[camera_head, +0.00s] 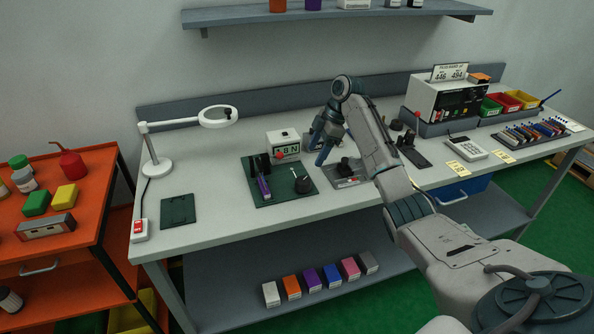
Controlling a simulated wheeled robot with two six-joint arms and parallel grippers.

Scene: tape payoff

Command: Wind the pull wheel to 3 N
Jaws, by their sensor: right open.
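A dark green base plate (276,198) lies on the bench, left of its middle. A purple part (264,188) and a black block stand on its left side. A small dark wheel (302,185) with a thin crank-like pin sits on its right side; I take this as the pull wheel. Behind it a white readout box (285,146) shows a figure ending in "8 N"; the first character is unclear. My right gripper (318,157) is open and points down, right of the readout and behind the wheel, apart from it. My left gripper is out of view.
A grey plate with a black knob (346,168) stands just right of the gripper. A magnifier lamp (158,168) and a flat green plate (178,210) are at left. A black-fronted instrument (446,100) stands at right.

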